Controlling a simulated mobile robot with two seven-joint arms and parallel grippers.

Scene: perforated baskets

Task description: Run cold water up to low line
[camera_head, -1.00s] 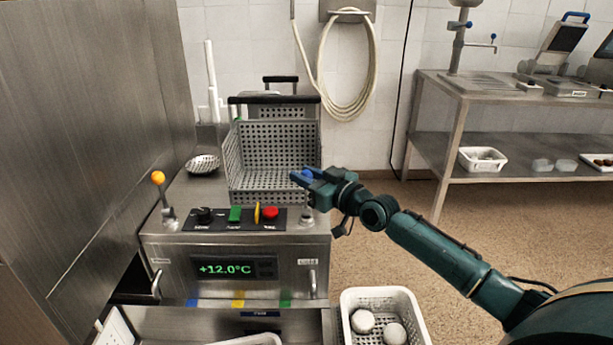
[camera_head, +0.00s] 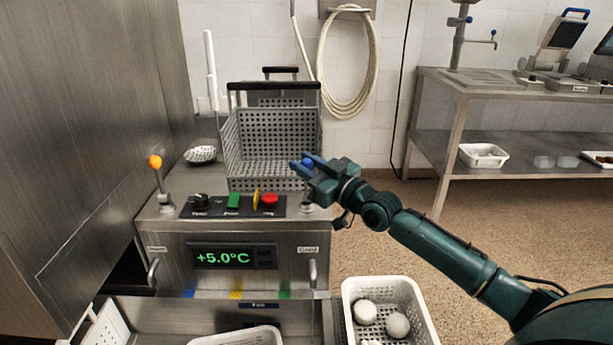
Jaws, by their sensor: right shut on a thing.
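The steel machine (camera_head: 170,275) has a front display (camera_head: 230,257) reading +5.0°C. A lever with an orange ball (camera_head: 154,161) stands at its top left. The cold lever's blue ball (camera_head: 308,162) is at the top right, above a "Cold" label (camera_head: 307,250). My right gripper (camera_head: 305,166) is shut on the blue ball and hides most of the lever. Blue, yellow and green marks (camera_head: 235,295) lie along the edge below the display. I cannot tell a low line or a water level. My left gripper is not in view.
A perforated basket (camera_head: 272,140) with a black handle stands behind the control panel (camera_head: 232,206). A skimmer (camera_head: 201,154) lies to its left. A white perforated basket (camera_head: 350,300) with white round pieces stands at front right. A steel table (camera_head: 510,90) is at the back right.

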